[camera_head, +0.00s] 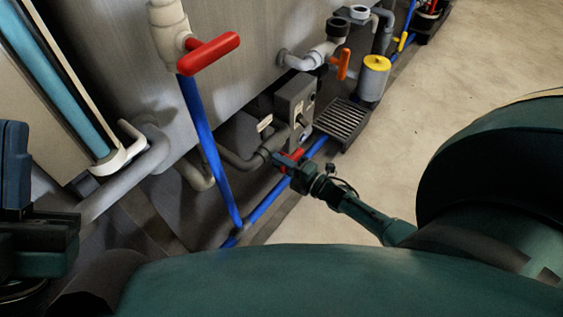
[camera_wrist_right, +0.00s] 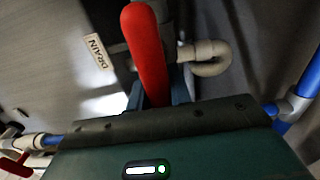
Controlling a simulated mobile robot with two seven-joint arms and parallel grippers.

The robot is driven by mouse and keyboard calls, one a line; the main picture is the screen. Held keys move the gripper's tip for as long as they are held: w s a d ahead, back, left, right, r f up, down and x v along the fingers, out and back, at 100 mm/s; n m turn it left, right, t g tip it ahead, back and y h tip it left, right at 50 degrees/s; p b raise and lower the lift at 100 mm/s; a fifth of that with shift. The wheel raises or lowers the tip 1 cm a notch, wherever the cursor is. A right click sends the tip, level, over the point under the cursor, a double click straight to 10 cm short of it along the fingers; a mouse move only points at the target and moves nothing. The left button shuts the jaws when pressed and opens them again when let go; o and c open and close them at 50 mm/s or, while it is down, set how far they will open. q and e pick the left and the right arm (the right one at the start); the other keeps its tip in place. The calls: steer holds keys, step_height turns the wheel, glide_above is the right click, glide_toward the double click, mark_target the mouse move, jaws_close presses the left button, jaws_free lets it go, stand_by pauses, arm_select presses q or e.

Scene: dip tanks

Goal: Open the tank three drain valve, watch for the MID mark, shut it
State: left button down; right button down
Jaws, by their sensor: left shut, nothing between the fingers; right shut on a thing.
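My right gripper (camera_head: 293,168) is shut on the red drain valve handle (camera_head: 288,158), low beside the grey tank wall (camera_head: 250,35). In the right wrist view the red handle (camera_wrist_right: 148,50) stands up from between the fingers, and its lower end is hidden by the gripper. A plate reading DRAIN (camera_wrist_right: 98,50) is beside it. The frames do not show clearly whether the valve is open. A teal sight tube (camera_head: 50,70) runs down the upper left; no MID mark is legible on it. My left gripper (camera_head: 15,165) is shut and empty at the left edge, partly cut off.
Another red-handled valve (camera_head: 208,53) sits above on a blue pipe (camera_head: 207,140). A grey control box (camera_head: 293,105), a floor grate (camera_head: 342,121), an orange handle (camera_head: 343,64) and a yellow-capped cylinder (camera_head: 376,62) stand near the right gripper. The floor (camera_head: 470,60) on the right is clear.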

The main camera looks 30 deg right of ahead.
arm_select(q)
steer(key=shift+f, duration=0.1)
arm_select(e)
steer(key=c, duration=1.3)
jaws_free()
steer(key=shift+s+d, duration=0.2)
steer(key=shift+s, duration=0.3)
arm_select(q)
steer(key=f+n+y+p, duration=0.2)
steer(key=n+y, duration=0.1)
steer(key=f+n+y+p, duration=0.1)
steer(key=f+n+y, duration=0.1)
steer(key=shift+w+d, duration=0.15)
steer(key=shift+w, duration=0.25)
arm_select(e)
steer(key=v, duration=1.2)
steer(key=shift+d+f, duration=0.1)
arm_select(q)
steer(key=shift+s, duration=0.1)
arm_select(e)
steer(key=shift+s, duration=0.15)
